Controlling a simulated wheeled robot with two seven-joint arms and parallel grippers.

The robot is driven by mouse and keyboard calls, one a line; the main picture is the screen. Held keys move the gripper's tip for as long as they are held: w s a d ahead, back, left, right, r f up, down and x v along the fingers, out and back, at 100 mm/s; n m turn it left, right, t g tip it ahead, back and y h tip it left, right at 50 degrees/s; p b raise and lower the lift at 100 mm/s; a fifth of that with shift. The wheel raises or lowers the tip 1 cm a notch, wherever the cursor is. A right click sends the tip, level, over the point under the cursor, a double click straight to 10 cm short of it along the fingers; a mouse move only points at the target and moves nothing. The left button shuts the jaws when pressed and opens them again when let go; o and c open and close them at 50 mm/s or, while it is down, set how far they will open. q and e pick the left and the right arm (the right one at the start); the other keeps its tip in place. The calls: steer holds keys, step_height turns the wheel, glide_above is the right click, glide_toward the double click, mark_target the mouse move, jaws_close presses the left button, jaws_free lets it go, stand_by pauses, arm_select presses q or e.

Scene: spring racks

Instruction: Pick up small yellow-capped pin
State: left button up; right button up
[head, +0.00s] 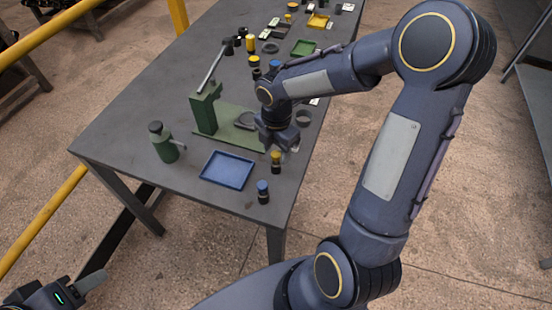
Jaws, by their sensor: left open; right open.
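A small yellow-capped pin (276,161) with a dark body stands upright on the grey table, near its right edge. My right gripper (284,148) is open just above and beside its cap; the fingers are small and partly hidden, and I cannot tell whether they touch it. Another yellow-capped pin (255,62) stands farther back. My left gripper (92,283) is open and empty at the lower left, off the table.
A blue tray (228,169) lies left of the near pin, and a blue-capped pin (263,192) stands in front. A green lever press (205,108) and a green bottle (162,143) stand to the left. Several parts and trays crowd the far end. The table's front left is clear.

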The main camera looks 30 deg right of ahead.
steer(key=shift+a+f, duration=0.1)
steer(key=shift+f, duration=1.35)
jaws_close()
steer(key=shift+r, duration=0.1)
step_height(320, 180, up, 10)
steer(key=shift+f, duration=0.1)
steer(key=c, duration=0.7)
jaws_free()
steer(key=shift+c, duration=1.1)
steer(key=shift+r+p, duration=2.5)
steer(key=shift+r, duration=0.05)
